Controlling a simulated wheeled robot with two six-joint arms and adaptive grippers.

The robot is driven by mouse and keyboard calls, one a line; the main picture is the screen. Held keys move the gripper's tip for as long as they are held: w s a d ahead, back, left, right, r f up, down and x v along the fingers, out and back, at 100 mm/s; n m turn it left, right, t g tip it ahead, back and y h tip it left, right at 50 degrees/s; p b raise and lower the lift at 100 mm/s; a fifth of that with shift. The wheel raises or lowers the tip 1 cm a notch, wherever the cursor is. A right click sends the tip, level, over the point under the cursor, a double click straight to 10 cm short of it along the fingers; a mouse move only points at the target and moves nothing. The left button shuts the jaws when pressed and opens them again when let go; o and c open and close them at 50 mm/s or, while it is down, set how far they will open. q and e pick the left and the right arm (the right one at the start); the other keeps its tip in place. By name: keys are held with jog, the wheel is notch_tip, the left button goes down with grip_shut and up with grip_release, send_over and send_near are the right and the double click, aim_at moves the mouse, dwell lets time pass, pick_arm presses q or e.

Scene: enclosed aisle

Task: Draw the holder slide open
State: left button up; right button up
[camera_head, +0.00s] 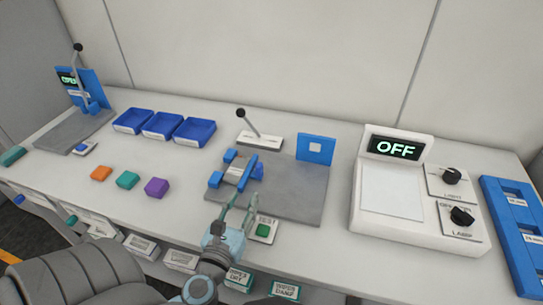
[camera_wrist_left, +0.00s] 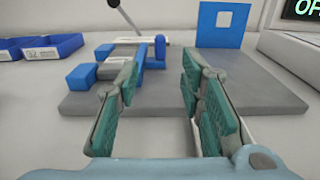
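The holder (camera_head: 237,171) is a blue and grey fixture with blue blocks on a grey base plate (camera_head: 298,196), in the middle of the table. It also shows beyond my fingers in the left wrist view (camera_wrist_left: 117,68). A blue plate with a pale square (camera_head: 315,148) stands upright at the back of the base. My left gripper (camera_head: 242,204) is at the front edge of the base, in front of the holder. Its teal-padded fingers (camera_wrist_left: 160,90) are apart, with nothing between them. The holder's slide cannot be told apart clearly. My right gripper is not in view.
A black-knobbed lever (camera_head: 249,122) stands behind the holder. A green TEST button (camera_head: 263,229) is close to my left gripper. Blue trays (camera_head: 162,125) and coloured blocks (camera_head: 127,180) lie left. A white box reading OFF (camera_head: 392,205) stands right.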

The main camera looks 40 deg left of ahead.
aim_at(258, 169)
pick_arm(q)
jog(key=x, duration=0.2)
jog(key=p+x, duration=0.1)
jog(key=x, duration=0.1)
jog(key=r+x, duration=0.1)
jog(key=x, duration=0.1)
jog(key=shift+w+a, duration=0.25)
jog(key=shift+w, duration=0.1)
jog(key=x, duration=0.5)
jog(key=shift+w+f, duration=0.3)
jog(key=shift+w, duration=0.1)
jog(key=shift+w+a+r, duration=0.1)
jog(key=shift+w+a, duration=0.05)
jog(key=shift+w, duration=0.2)
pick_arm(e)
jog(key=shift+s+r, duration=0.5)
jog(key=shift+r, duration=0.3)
pick_arm(q)
jog(key=shift+s, duration=0.1)
jog(key=shift+c, duration=0.4)
grip_shut()
